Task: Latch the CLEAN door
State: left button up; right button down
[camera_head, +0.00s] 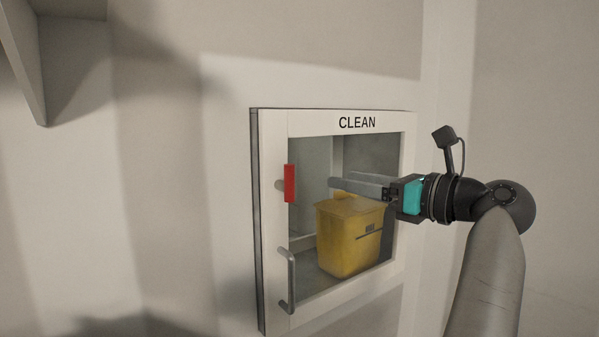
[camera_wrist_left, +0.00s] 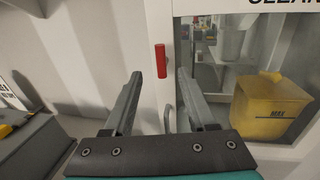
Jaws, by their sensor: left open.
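The CLEAN door (camera_head: 273,225) is a white-framed glass door that looks shut or nearly shut against the wall. A red latch handle (camera_head: 290,183) stands upright on its left frame side, and a grey bar handle (camera_head: 287,280) is below it. My left gripper (camera_head: 334,184) is in front of the glass, right of the red latch, fingers pointing left at about its height. In the left wrist view the fingers are apart and empty, with the red latch (camera_wrist_left: 160,61) ahead, in line with the gap between the tips. My right gripper is out of view.
A yellow bin (camera_head: 350,236) stands behind the glass; it also shows in the left wrist view (camera_wrist_left: 270,106). A shelf-like panel (camera_head: 25,60) juts out at the upper left.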

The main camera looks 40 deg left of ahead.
aim_at(293, 169)
pick_arm(q)
jog(key=a+p, duration=0.1)
jog(key=a, duration=0.3)
jog(key=a+p, duration=0.1)
jog(key=a, duration=0.4)
jog(key=w+a+p, duration=0.1)
jog(key=a, duration=0.4)
jog(key=shift+w, duration=0.1)
jog(key=shift+a, duration=0.5)
grip_shut()
